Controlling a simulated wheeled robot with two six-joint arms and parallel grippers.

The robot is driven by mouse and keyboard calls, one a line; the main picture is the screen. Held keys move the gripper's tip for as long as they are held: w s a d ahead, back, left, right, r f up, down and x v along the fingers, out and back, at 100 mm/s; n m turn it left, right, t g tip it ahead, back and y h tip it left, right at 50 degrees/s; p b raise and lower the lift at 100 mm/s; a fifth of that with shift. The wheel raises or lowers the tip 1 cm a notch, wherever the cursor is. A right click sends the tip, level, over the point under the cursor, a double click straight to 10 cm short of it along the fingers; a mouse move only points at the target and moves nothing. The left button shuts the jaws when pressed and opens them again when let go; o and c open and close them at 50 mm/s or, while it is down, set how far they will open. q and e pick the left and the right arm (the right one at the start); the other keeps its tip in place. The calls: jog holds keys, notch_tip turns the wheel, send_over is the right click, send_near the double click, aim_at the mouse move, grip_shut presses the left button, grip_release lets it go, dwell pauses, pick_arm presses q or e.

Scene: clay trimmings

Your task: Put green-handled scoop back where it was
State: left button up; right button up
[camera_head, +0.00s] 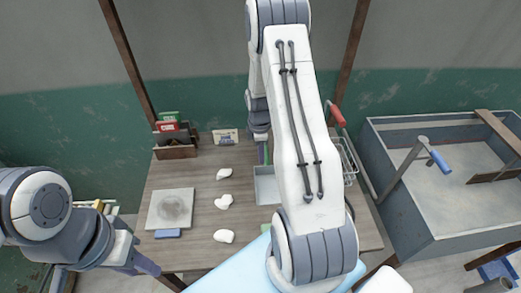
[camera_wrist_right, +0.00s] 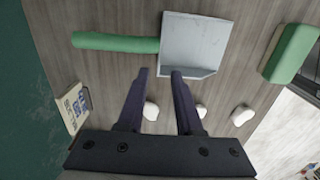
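My right gripper (camera_wrist_right: 160,72) is open and empty, fingers pointing down at the table.
Several white clay lumps (camera_head: 223,201) lie left of the scoop. A card (camera_head: 225,136) stands behind, near a rack (camera_head: 176,151). A tile (camera_head: 171,209) is at left, a wire basket (camera_head: 348,160) at right.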

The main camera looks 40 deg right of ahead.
jog(key=shift+a+r, duration=0.1)
jog(key=shift+r, duration=1.5)
jog(key=s+a+r+m, duration=0.1)
jog(key=s+a+r, duration=0.1)
jog(key=a+r, duration=0.6)
jog(key=s+a+r+m, duration=0.1)
jog(key=a+r, duration=0.2)
jog(key=a, duration=0.9)
jog(key=s+a+r+m, duration=0.1)
jog(key=s+a+r, duration=0.1)
jog(key=s+a, duration=0.2)
jog(key=s+a+r, duration=0.2)
jog(key=s+a, duration=0.2)
jog(key=s, duration=0.5)
jog(key=s+a+r+m+y, duration=0.1)
jog(key=s+a+r, duration=0.1)
jog(key=s, duration=0.4)
jog(key=shift+s+a+r+m, duration=0.2)
jog(key=shift+a+r+m, duration=0.1)
jog(key=shift+a, duration=0.6)
